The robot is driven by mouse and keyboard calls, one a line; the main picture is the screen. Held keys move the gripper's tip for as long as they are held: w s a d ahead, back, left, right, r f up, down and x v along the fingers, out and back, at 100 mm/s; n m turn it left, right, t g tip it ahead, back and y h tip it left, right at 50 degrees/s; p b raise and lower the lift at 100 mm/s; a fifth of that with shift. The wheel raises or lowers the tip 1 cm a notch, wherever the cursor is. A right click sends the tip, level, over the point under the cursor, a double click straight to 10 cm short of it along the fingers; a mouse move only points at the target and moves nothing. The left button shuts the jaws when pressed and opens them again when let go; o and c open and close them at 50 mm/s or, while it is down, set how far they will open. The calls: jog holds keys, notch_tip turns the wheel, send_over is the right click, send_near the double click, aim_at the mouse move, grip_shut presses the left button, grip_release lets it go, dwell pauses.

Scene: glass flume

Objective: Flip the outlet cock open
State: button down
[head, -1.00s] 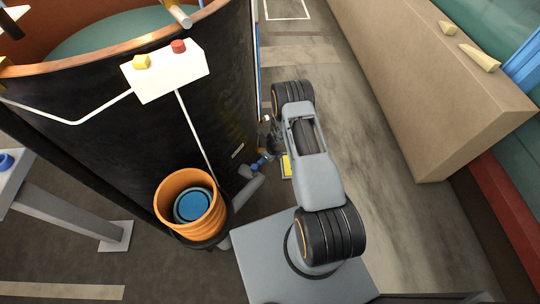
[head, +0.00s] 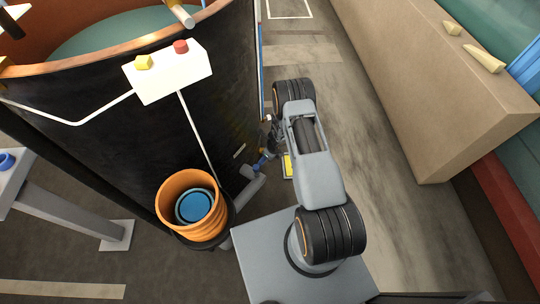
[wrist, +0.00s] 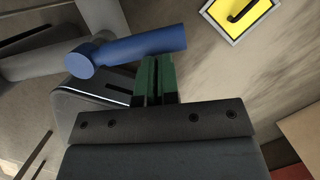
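The outlet cock's blue lever (wrist: 140,45) lies almost level across the upper part of the wrist view, its round hub at the left end on a grey pipe (wrist: 40,62). In the head view the lever (head: 262,161) shows small at the foot of the black tank, by the grey outlet pipe (head: 240,196). My gripper (wrist: 155,68) has its green fingertips close together with a narrow dark gap between them. They are right at the lever's near side, below its middle. I cannot tell whether they touch it. Nothing shows between the fingers.
The tall black tank (head: 130,150) stands left of my arm. An orange bucket (head: 175,208) with a blue inside stands by the pipe. A yellow floor sign (wrist: 243,15) lies beyond the lever. A beige block wall (head: 430,110) stands right, with open floor between.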

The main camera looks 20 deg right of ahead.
jog(key=s+d+r, duration=0.1)
jog(key=s+r, duration=0.1)
jog(key=r, duration=0.3)
jog(key=s+d+r+p, duration=0.1)
jog(key=s+d+r, duration=0.1)
jog(key=r, duration=0.4)
jog(key=shift+s+d, duration=0.25)
jog(key=shift+s, duration=0.35)
